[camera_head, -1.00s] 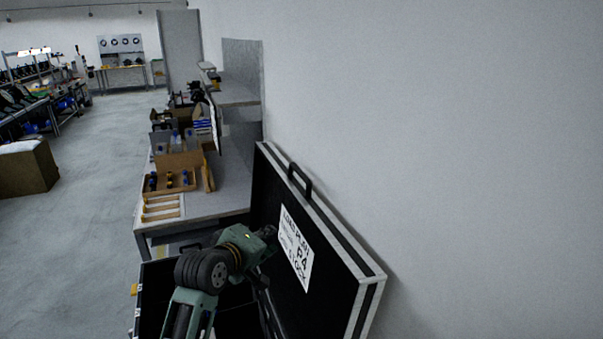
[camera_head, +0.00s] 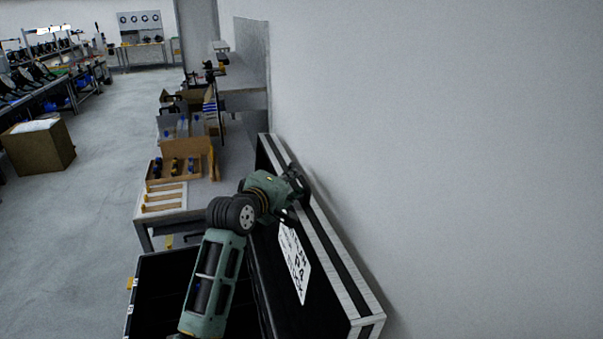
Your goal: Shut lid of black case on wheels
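The black case has a dark open base (camera_head: 157,288) at the lower left. Its lid (camera_head: 341,276), with pale metal edges and a white printed label (camera_head: 294,262) on its inner face, stands raised at the right beside the wall. My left gripper (camera_head: 297,198) is at the lid's upper edge, where it hides the handle. The dark fingers overlap the edge, and I cannot tell whether they are shut on it. My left forearm covers part of the base. My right gripper is not in view, and the case's wheels are hidden.
A grey bench (camera_head: 208,197) stands just behind the case, holding a wooden rack (camera_head: 163,197) and open cardboard boxes (camera_head: 187,158). The white wall (camera_head: 450,150) is close on the right. Clear floor (camera_head: 105,210) lies left; a brown box (camera_head: 38,146) stands there.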

